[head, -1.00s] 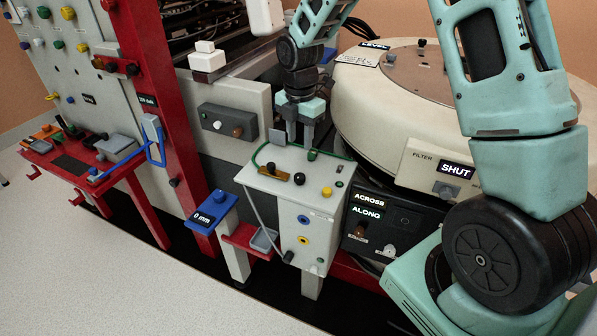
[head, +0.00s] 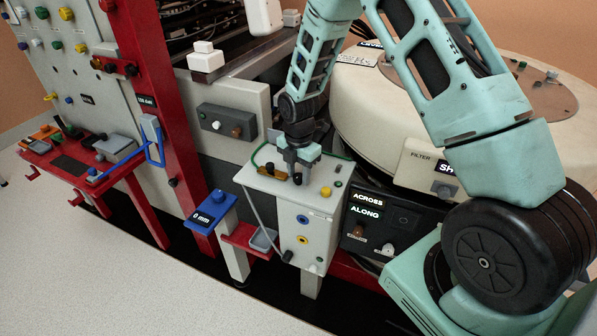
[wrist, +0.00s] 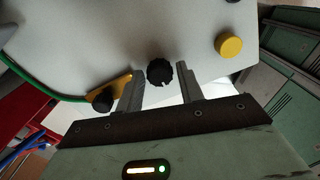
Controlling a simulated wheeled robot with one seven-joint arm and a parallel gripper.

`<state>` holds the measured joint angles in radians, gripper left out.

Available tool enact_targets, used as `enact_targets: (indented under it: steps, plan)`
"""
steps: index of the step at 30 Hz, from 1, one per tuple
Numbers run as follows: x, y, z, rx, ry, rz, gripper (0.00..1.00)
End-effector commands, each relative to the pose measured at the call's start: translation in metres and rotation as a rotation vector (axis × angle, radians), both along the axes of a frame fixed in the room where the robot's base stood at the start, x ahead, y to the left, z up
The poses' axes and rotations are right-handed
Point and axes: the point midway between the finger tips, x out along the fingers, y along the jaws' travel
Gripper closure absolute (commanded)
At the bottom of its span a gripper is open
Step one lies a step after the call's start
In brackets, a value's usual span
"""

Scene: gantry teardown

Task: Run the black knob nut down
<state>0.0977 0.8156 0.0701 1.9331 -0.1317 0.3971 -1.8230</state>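A black ribbed knob (wrist: 160,72) stands on the pale top of the box, between the two fingers of my gripper (wrist: 160,88) in the wrist view. The fingers are apart, with a gap on each side of the knob. In the head view my gripper (head: 297,168) points down just over the box top, and the knob (head: 298,179) shows just below the fingers. A second black knob (wrist: 103,100) sits on a brass bracket (wrist: 121,88), left of the left finger. I cannot tell whether either knob is threaded.
A yellow button (wrist: 229,44) is to the right on the box top (head: 290,200). A green cable (wrist: 40,87) runs along its left edge. A large round cream housing (head: 380,120) stands close behind on the right, with a dark ACROSS/ALONG panel (head: 385,220) below it.

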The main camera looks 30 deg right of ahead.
Motion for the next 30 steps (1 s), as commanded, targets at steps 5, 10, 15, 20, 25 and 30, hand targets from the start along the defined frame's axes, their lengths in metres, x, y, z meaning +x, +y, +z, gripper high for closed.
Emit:
enact_targets:
  steps: [5, 10, 15, 20, 25, 30]
  plan:
    - [0.0001, 0.0001, 0.0003, 0.000, 0.000, 0.000, 0.95]
    - [0.0000, 0.0001, 0.0005, 0.000, 0.000, -0.003, 0.95]
    - [0.0000, 0.0001, 0.0007, 0.000, 0.000, -0.032, 0.95]
    - [0.0002, 0.0001, 0.0011, 0.000, 0.000, -0.106, 0.95]
    - [0.0004, 0.0000, 0.0014, 0.000, 0.000, -0.235, 0.95]
    - [0.0006, 0.0001, 0.0015, 0.000, 0.000, -0.393, 0.95]
